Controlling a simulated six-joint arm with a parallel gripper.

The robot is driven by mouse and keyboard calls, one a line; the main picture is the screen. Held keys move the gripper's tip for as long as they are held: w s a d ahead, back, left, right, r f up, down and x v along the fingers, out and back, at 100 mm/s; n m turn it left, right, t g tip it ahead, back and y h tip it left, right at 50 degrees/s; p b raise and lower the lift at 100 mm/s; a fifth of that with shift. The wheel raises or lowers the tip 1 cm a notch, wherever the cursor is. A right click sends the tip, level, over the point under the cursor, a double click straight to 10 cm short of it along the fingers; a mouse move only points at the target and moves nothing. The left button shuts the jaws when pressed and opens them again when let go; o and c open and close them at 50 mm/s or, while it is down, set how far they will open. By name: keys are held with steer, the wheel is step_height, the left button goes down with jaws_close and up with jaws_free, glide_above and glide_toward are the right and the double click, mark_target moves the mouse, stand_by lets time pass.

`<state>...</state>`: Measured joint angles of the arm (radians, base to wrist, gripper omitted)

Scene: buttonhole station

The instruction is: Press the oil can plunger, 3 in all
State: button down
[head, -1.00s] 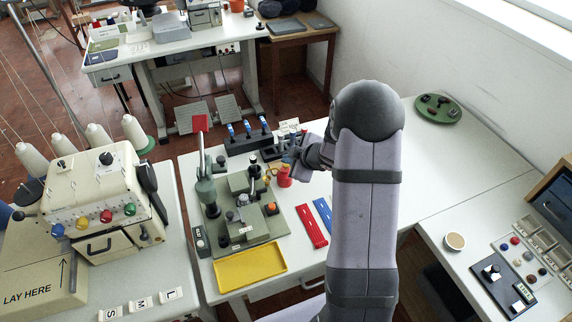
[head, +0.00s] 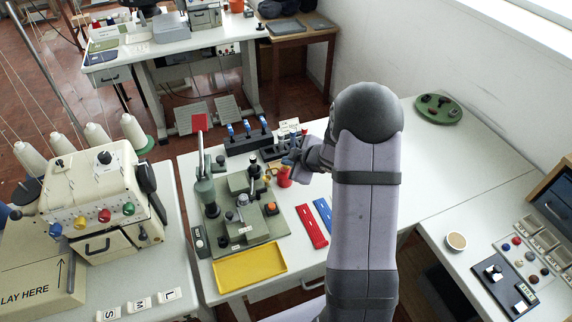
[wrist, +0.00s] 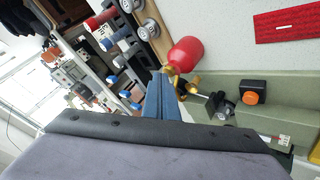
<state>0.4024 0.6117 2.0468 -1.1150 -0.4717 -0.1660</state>
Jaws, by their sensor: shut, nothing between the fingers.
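The red oil can (head: 284,179) stands on the table at the right edge of the green machine base, partly hidden by my gripper in the head view. In the wrist view its red body (wrist: 187,54) shows with a brass-coloured top beside the fingertips. My gripper (head: 287,163) is over the oil can. Its blue fingers (wrist: 162,80) are shut with nothing between them, their tips close to the brass top. I cannot tell whether they touch the plunger.
The green machine (head: 240,215) stands just left of the can. A yellow tray (head: 250,267), a red strip (head: 311,227) and a blue strip (head: 324,214) lie in front. A dark rack with blue-topped items (head: 248,141) is behind. The table to the right is mostly clear.

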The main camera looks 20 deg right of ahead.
stand_by(0.6)
steer(key=shift+r+p, duration=1)
steer(key=shift+p, duration=0.15)
steer(key=shift+r, duration=0.1)
step_height(320, 180, up, 5)
steer(key=p, duration=0.5)
stand_by(0.4)
